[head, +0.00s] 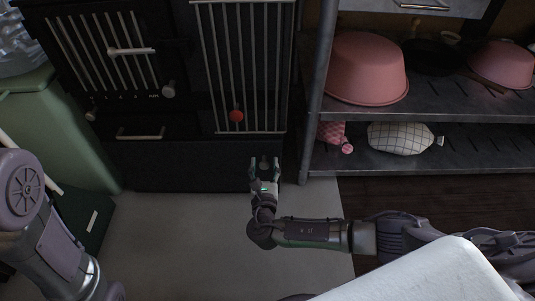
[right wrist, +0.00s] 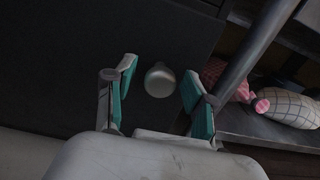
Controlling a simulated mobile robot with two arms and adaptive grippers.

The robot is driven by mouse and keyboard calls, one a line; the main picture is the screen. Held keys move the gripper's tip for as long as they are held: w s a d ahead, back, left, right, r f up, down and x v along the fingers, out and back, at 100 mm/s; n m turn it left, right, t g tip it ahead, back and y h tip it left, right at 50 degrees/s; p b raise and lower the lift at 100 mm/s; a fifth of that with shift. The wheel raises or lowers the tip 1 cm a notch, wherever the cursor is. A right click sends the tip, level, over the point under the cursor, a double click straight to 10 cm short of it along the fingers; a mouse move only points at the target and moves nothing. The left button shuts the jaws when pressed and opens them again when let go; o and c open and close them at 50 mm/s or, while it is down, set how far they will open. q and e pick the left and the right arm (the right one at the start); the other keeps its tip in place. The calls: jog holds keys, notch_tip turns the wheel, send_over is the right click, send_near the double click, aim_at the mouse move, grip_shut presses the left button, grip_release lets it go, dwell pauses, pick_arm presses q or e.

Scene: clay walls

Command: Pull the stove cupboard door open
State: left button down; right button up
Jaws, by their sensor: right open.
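The stove (head: 185,100) is black, with barred fronts and pale handles, at the upper left of the head view. A dark flat panel (head: 170,165) runs low along its front and looks closed. In the right wrist view the dark front (right wrist: 60,70) bears a round metal knob (right wrist: 159,82). My right gripper (head: 264,166) is open at the lower right of the stove front. In the right wrist view its fingers (right wrist: 160,92) stand either side of the knob, with gaps on both sides. My left arm shows at the left edge, but its gripper is out of view.
A metal shelf rack (head: 440,95) stands to the right, its post (head: 318,90) close to my right gripper. It holds pink bowls (head: 366,68) and a checked cushion-like item (head: 398,138). A green cabinet (head: 50,125) stands left. Pale floor (head: 190,230) in front is clear.

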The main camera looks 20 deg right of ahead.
jog(key=shift+w, duration=0.1)
grip_shut()
dwell(0.3)
